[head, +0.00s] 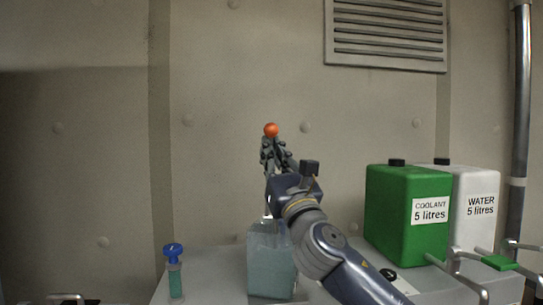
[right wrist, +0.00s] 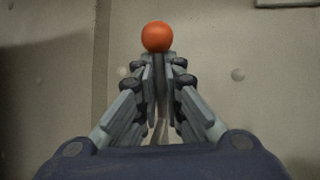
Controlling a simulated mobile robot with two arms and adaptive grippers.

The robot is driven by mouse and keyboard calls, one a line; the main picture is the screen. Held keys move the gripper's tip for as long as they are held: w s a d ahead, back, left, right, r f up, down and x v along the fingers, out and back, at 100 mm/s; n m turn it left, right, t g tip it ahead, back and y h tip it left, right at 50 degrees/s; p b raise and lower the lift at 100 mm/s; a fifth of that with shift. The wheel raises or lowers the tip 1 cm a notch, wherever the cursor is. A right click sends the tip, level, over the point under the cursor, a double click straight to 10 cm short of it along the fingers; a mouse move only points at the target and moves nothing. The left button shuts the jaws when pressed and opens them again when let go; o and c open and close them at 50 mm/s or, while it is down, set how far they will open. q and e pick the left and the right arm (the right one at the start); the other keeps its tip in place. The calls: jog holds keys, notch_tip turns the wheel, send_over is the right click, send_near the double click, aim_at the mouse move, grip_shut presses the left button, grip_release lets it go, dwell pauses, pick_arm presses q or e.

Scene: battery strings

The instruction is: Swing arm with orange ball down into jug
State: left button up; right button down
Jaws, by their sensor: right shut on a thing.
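The orange ball (head: 270,130) is up in front of the wall, above the jug, and it also shows at the top of the right wrist view (right wrist: 157,37). My right gripper (head: 270,149) is shut just below the ball, its fingers (right wrist: 158,75) pinching the arm that bears it. The fingers hide most of that arm; a thin pale strip (right wrist: 160,130) shows between them. The clear jug (head: 268,270), with bluish-grey contents, stands on the bench below my gripper. My right forearm covers part of its right side and rim. My left gripper is not in view.
A green coolant container (head: 405,212) and a white water container (head: 477,205) stand at the right, with metal levers in front. A blue-capped vial (head: 174,272) stands left of the jug. The bench (head: 215,275) is clear between vial and jug. A vent (head: 386,35) is on the wall.

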jog(key=shift+s+r+y, duration=0.2)
jog(key=shift+r+y, duration=0.1)
jog(key=shift+r, duration=0.2)
jog(key=c, duration=1.7)
grip_release()
jog(key=shift+d, duration=0.1)
jog(key=shift+s, duration=0.35)
jog(key=shift+f, duration=0.3)
jog(key=v, duration=1.1)
jog(key=shift+s, duration=0.35)
jog(key=shift+d, duration=0.15)
